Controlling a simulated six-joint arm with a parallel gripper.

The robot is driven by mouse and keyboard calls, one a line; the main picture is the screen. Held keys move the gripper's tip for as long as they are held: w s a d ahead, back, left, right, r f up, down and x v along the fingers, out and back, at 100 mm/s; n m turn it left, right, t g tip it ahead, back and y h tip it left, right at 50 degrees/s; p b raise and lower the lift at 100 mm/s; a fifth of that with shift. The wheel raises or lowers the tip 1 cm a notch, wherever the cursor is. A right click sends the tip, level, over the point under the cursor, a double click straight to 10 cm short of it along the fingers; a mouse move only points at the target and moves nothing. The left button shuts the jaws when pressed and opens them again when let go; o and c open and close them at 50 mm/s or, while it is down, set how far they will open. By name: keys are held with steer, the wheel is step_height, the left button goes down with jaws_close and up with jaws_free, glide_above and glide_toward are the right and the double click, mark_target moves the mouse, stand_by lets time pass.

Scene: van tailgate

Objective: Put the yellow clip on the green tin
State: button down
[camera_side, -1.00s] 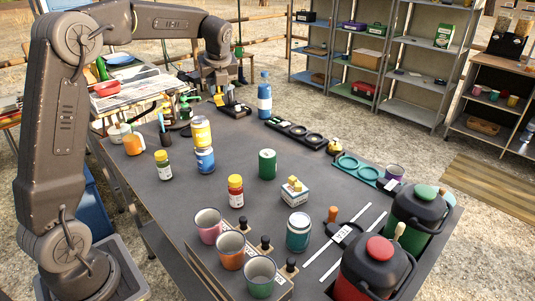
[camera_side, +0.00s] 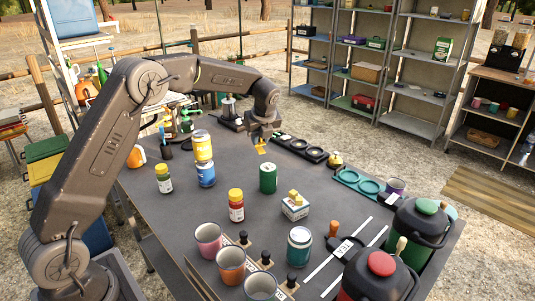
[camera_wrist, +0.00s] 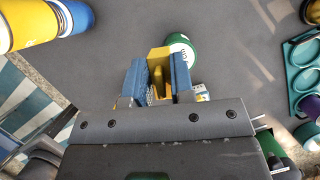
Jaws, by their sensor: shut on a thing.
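My gripper (camera_side: 262,139) is shut on the yellow clip (camera_side: 261,149) and holds it above the table, behind the green tin. In the wrist view, the clip (camera_wrist: 157,68) sits between the blue fingers of my gripper (camera_wrist: 158,78). The green tin (camera_side: 268,178) stands upright on the grey table in the side view. In the wrist view the tin (camera_wrist: 184,46) shows just beyond and right of the clip, partly hidden by the fingers. The clip appears apart from the tin in the side view.
Yellow and blue cans (camera_side: 204,160) are stacked left of the tin. A teal ring holder (camera_side: 358,182) lies to the right.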

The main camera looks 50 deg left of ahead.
steer(key=shift+w+d+f, duration=0.75)
steer(key=shift+d, duration=0.15)
steer(key=shift+f, duration=1.95)
steer(key=shift+f, duration=0.1)
steer(key=c, duration=1)
jaws_free()
